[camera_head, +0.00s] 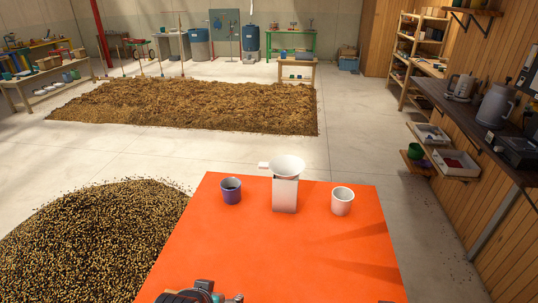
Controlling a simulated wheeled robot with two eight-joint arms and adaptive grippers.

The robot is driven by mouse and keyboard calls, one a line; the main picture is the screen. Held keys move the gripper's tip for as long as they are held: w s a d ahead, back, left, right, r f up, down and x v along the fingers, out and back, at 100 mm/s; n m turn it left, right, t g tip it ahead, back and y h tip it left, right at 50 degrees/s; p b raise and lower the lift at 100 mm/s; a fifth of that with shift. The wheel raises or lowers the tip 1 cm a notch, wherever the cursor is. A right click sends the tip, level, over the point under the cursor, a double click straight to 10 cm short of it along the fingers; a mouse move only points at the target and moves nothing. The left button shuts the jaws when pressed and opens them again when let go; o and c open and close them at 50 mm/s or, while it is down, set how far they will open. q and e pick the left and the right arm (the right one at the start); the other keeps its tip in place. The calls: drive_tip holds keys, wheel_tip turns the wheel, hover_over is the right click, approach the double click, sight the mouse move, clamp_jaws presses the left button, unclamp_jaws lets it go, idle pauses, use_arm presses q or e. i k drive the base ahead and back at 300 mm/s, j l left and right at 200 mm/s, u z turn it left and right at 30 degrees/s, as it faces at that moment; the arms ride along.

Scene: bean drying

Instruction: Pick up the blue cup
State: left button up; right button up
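A blue-purple cup (231,191) stands upright on the left part of the orange tabletop (290,250), near its far edge. Its inside looks dark, and I cannot tell what it holds. At the bottom edge of the view, a dark and grey mechanical part (205,292), which looks like my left gripper, shows left of the middle. It is well apart from the cup, and its fingers cannot be made out. Only a tiny dark piece shows at the bottom right of the tabletop; my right gripper is not recognisable.
A white container with a funnel-like top (285,190) stands right of the blue cup, and a white cup (342,201) stands further right. A bean heap (90,240) lies on the floor at left. A dark counter (480,125) runs along the right wall.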

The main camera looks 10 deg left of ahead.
sight(230, 187)
drive_tip(key=k, duration=0.95)
